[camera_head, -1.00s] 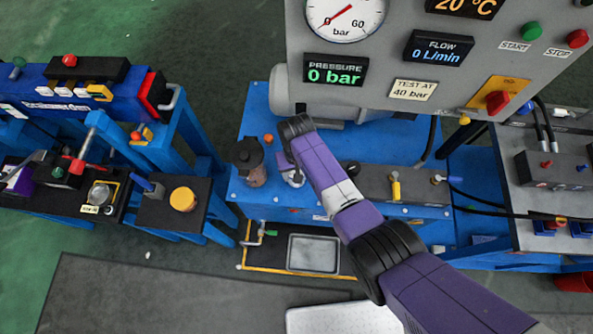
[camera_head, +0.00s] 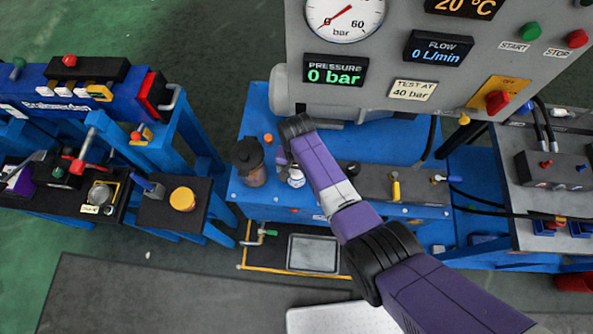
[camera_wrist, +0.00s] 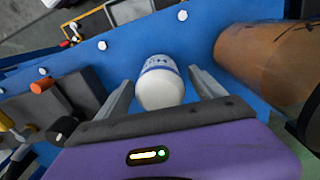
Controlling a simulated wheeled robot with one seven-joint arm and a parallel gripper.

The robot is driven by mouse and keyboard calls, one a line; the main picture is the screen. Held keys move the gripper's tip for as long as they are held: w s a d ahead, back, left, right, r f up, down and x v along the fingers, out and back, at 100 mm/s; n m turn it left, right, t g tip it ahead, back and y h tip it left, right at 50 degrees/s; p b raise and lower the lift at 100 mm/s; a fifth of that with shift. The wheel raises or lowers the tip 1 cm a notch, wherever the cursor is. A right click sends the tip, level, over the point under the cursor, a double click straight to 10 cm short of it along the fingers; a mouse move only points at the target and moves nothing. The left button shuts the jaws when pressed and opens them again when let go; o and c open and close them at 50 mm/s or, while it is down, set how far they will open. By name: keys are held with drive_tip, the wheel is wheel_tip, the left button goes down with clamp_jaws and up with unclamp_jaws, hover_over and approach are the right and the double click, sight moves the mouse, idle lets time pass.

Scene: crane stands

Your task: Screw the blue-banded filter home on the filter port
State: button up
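The filter (camera_wrist: 160,88) is white and rounded, with a blue band (camera_wrist: 158,65) toward its far end in the wrist view. It stands between the two fingers of my gripper (camera_wrist: 162,78), with a narrow gap on each side, so the gripper is open around it. In the head view the filter (camera_head: 296,178) shows beside my purple wrist, above the blue bench. The filter port is hidden behind the filter, so I cannot tell how it is seated.
A brown canister (camera_wrist: 265,58) stands close to the right finger; in the head view it has a dark top (camera_head: 247,152). A grey block (camera_head: 372,184) with a yellow handle (camera_head: 395,190) is right of the filter. A grey tray (camera_head: 314,253) lies below the bench front.

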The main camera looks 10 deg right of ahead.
drive_tip(key=shift+c, duration=0.9)
drive_tip(key=n, duration=0.3)
drive_tip(key=shift+n, duration=0.3)
drive_tip(key=n, duration=0.4)
drive_tip(key=shift+n, duration=0.3)
drive_tip(key=n, duration=0.4)
drive_tip(key=shift+n, duration=0.4)
drive_tip(key=n, duration=0.4)
drive_tip(key=shift+n, duration=0.4)
drive_tip(key=n, duration=0.6)
drive_tip(key=shift+n, duration=0.4)
drive_tip(key=n, duration=0.6)
